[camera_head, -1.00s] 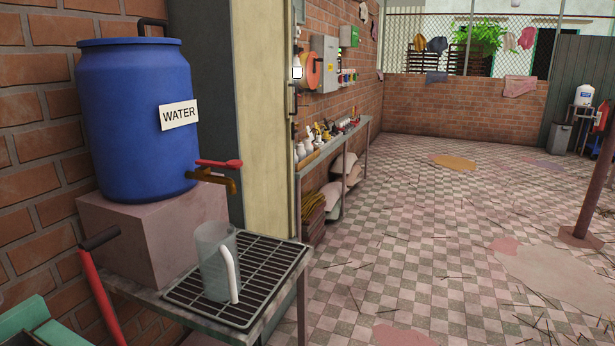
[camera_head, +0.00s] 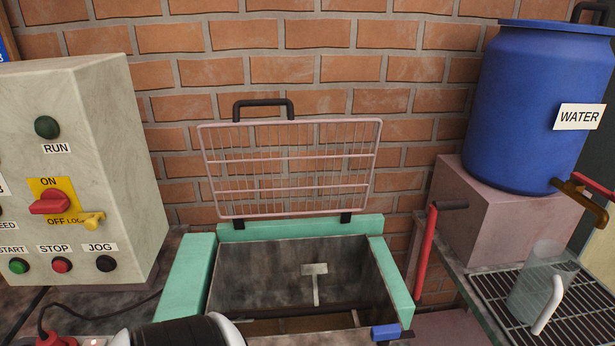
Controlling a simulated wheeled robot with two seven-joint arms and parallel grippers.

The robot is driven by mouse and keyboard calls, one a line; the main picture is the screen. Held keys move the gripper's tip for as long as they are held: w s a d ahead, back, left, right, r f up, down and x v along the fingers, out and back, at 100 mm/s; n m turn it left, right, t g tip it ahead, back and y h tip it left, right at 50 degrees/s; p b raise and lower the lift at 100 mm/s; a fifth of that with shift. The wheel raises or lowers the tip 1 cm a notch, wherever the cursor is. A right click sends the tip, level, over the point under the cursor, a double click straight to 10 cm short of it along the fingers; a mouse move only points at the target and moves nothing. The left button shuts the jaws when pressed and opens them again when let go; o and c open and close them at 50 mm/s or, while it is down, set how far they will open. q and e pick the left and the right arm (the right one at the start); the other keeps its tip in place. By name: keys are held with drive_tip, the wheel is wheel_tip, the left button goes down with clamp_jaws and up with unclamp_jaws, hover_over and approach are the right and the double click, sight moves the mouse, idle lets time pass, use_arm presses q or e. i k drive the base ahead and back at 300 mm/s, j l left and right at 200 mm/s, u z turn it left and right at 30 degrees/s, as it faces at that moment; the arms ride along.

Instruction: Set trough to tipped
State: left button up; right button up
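The trough (camera_head: 345,260) is a grey metal basin in a green frame (camera_head: 190,277), in the lower middle of the head view. A small T-shaped paddle (camera_head: 315,283) shows inside it. A pink wire guard (camera_head: 290,170) with a black handle stands raised at its back edge. A red lever (camera_head: 427,250) with a black grip stands upright, leaning slightly, at the trough's right side. A blue piece (camera_head: 386,332) sits at the front right corner. The trough's lower front is cut off by the picture's edge.
A control box (camera_head: 85,170) with a red switch and buttons stands at left. At right, a blue water barrel (camera_head: 535,110) stands on a pink block (camera_head: 490,215), and a clear jug (camera_head: 540,285) stands on a grate (camera_head: 490,290). A brick wall (camera_head: 340,65) closes the back.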

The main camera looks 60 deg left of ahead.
sight(260, 275)
drive_tip(key=k+u, duration=0.15)
drive_tip(key=u, duration=1.5)
drive_tip(key=i+l, duration=0.1)
drive_tip(key=l, duration=0.15)
drive_tip(key=i+l, duration=0.15)
drive_tip(key=l, duration=0.15)
drive_tip(key=u, duration=0.05)
